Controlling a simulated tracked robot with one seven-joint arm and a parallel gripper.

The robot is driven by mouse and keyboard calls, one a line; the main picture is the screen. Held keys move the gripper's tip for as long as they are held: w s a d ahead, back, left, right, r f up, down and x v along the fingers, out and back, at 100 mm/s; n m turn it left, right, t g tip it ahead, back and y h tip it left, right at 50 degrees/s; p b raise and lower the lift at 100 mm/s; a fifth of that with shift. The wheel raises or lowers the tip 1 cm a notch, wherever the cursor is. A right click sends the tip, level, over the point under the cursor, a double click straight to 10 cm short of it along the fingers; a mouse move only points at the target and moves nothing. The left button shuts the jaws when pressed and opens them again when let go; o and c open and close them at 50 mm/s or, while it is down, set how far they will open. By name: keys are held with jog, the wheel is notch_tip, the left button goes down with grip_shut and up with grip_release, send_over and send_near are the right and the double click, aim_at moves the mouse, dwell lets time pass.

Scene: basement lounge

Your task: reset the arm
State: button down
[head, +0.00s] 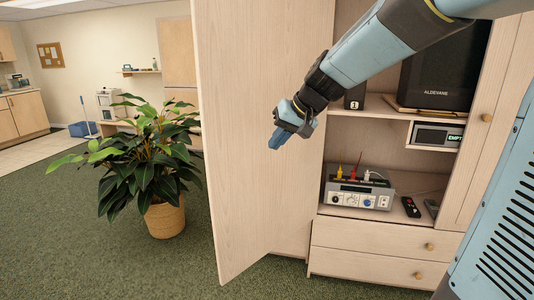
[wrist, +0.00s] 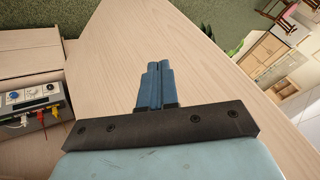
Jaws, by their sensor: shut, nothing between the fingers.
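My gripper (head: 279,139) is shut and empty, with its blue fingertips together. In the head view my arm reaches in from the upper right, and the gripper hangs in front of the open cabinet door (head: 240,80). In the wrist view the shut fingers (wrist: 154,84) point over the pale wood of the door (wrist: 190,50). I cannot tell the exact gap between fingers and door.
The open cabinet holds a grey device (head: 358,190) with coloured plugs, a black remote (head: 410,207), a small display box (head: 437,136) and a television (head: 440,65). A potted plant (head: 150,160) stands left of the door. Green carpet (head: 60,240) is clear at the lower left.

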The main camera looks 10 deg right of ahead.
jog(key=s+d+f+h, duration=0.1)
jog(key=s+d+h, duration=0.2)
jog(key=s+d, duration=0.4)
jog(key=s+d+f+m+t+h, duration=0.1)
jog(key=s+d, duration=0.6)
jog(key=s, duration=0.8)
jog(key=shift+d+h, duration=0.15)
jog(key=shift+h, duration=0.75)
jog(key=shift+s+d, duration=0.1)
jog(key=shift+d, duration=0.05)
